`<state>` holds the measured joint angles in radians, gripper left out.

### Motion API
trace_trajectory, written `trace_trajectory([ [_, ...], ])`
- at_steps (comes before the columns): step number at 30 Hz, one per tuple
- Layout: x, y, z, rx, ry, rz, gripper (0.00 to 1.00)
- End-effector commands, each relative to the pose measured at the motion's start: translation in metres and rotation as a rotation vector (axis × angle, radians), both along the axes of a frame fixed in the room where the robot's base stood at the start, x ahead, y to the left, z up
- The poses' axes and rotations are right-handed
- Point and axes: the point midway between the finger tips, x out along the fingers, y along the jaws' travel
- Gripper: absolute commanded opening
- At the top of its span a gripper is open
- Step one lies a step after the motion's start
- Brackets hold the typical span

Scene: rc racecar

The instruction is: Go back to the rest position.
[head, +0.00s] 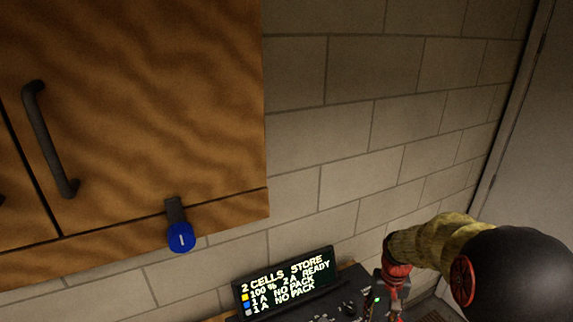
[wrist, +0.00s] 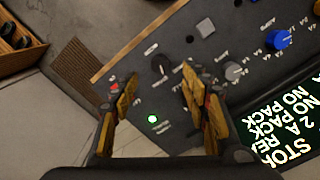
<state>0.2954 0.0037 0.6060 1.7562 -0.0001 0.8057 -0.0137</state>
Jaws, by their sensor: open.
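My gripper (wrist: 158,90) is open, with its two yellow-brown fingers apart and nothing between them in the wrist view. Whether the fingers touch the panel I cannot tell. In the head view my arm comes in from the lower right, and the red wrist part (head: 396,278) is low over the panel (head: 352,284). The fingertips are not clear there.
A display (head: 285,284) reads "2 CELLS STORE", with one line ready and two "NO PACK". A wooden cabinet (head: 150,90) with a dark handle (head: 48,140) hangs upper left; a blue tag (head: 181,238) is at its lower edge. A block wall (head: 340,150) stands behind.

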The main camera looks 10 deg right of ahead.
Motion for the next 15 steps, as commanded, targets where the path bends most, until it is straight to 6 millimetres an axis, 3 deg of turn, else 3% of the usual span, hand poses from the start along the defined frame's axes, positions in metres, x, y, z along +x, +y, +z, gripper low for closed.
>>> trace_trajectory([
  [2,-0.02,0.006,-0.003,0.01,0.034,-0.002,0.46],
  [15,-0.114,0.071,0.077,-0.029,-0.116,0.09,0.46],
])
